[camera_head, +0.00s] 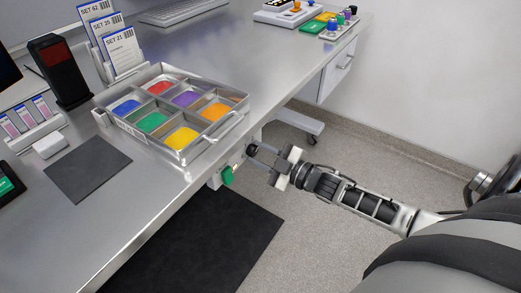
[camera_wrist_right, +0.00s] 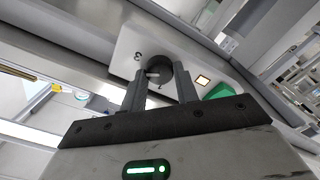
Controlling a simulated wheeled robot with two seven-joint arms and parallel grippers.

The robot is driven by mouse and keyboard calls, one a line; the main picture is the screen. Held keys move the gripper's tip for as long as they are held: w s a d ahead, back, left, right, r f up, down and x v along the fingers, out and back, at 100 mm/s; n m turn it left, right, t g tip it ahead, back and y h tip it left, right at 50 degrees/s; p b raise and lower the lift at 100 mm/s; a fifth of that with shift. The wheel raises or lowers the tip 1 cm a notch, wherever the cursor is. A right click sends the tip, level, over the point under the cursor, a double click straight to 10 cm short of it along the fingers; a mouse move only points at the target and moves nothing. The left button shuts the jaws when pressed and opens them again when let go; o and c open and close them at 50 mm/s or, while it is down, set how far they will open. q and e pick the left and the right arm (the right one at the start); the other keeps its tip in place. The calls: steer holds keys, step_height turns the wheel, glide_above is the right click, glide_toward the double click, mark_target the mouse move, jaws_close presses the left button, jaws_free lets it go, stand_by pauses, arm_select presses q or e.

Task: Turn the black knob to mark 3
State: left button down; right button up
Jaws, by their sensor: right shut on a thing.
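The black knob (camera_wrist_right: 161,69) sits on a pale panel (camera_wrist_right: 128,50) and shows in the right wrist view between my fingers. It has a white pointer line that points left in that picture. The mark 3 (camera_wrist_right: 138,57) is printed up and left of the knob. Another mark below the knob is too small to read surely. My right gripper (camera_wrist_right: 161,84) is shut on the knob, one finger on each side. In the head view my right gripper (camera_head: 262,153) reaches the front of the bench, and the knob (camera_head: 251,149) is partly hidden there. My left gripper is not in view.
A small lit amber square (camera_wrist_right: 203,80) and a green part (camera_wrist_right: 219,91) are beside the knob. The metal bench (camera_head: 270,72) carries a tray of coloured compartments (camera_head: 127,124) above the panel. A dark mat (camera_head: 205,245) lies on the floor below.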

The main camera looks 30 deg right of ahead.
steer(key=m+p, duration=0.1)
steer(key=m, duration=0.4)
steer(key=shift+m, duration=0.3)
stand_by(0.4)
steer(key=o, duration=1)
steer(key=v, duration=1.6)
